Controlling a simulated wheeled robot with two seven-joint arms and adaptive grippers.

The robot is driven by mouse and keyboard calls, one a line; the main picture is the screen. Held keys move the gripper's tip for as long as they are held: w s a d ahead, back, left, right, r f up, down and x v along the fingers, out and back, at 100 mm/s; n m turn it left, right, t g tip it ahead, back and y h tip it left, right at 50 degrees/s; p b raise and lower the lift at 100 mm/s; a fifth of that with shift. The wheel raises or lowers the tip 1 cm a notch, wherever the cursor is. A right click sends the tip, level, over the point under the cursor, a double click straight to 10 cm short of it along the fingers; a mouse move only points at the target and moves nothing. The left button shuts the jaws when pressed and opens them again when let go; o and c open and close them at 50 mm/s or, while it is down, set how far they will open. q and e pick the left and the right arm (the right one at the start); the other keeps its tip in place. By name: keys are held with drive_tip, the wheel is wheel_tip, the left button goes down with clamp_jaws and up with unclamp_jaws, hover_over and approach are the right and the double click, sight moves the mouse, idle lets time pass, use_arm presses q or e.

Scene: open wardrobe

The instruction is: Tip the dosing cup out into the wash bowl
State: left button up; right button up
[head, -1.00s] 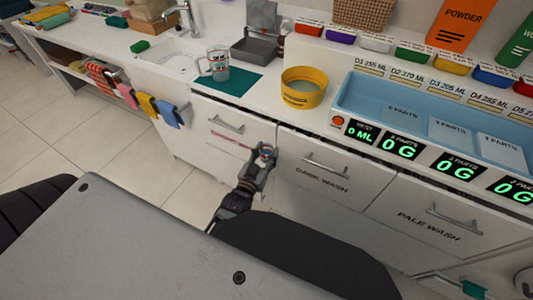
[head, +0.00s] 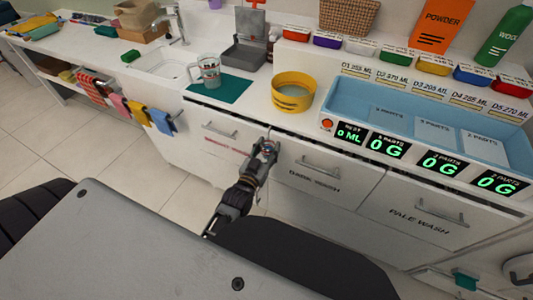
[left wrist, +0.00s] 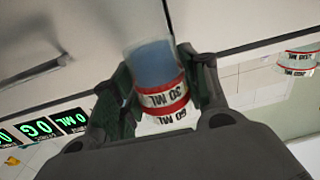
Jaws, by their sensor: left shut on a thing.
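My left gripper (head: 264,152) is in front of the drawers, below the counter edge, to the left of and lower than the wash bowl. It is shut on the dosing cup (left wrist: 160,75), a clear cup with red and white bands reading 30 ML and 60 ML. The left wrist view shows bluish contents in it. In the head view only a small part of the cup shows between the fingers. The wash bowl (head: 293,103) is yellow and stands on the counter with a pale blue-grey inside. My right gripper is out of view.
A clear jug (head: 209,71) stands on a teal mat (head: 228,91) left of the bowl. A blue tray (head: 343,108) with lit displays is to its right. Drawer handles (head: 318,167) stick out near the gripper. Small coloured bins (head: 327,40) line the back.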

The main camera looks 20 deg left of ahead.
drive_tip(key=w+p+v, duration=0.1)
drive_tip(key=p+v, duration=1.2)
drive_tip(key=p, duration=0.2)
use_arm(q)
drive_tip(key=w+d+r+m+h+p, duration=0.15)
drive_tip(key=w+r, duration=0.45)
drive_tip(key=r, duration=0.7)
drive_tip(key=w+d+r+h+p, duration=0.15)
drive_tip(key=w+r, duration=0.45)
drive_tip(key=r, duration=0.7)
drive_tip(key=w+d+r+m+p, duration=0.15)
drive_tip(key=w+r, duration=0.45)
drive_tip(key=r, duration=0.7)
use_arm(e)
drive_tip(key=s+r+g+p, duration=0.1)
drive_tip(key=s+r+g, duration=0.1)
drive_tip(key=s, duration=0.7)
use_arm(q)
wheel_tip(320, 180, down, 21)
drive_tip(key=w+h+b, duration=0.1)
drive_tip(key=w+b, duration=0.1)
drive_tip(key=b, duration=0.2)
drive_tip(key=shift+w+n, duration=0.3)
drive_tip(key=shift+w, duration=0.1)
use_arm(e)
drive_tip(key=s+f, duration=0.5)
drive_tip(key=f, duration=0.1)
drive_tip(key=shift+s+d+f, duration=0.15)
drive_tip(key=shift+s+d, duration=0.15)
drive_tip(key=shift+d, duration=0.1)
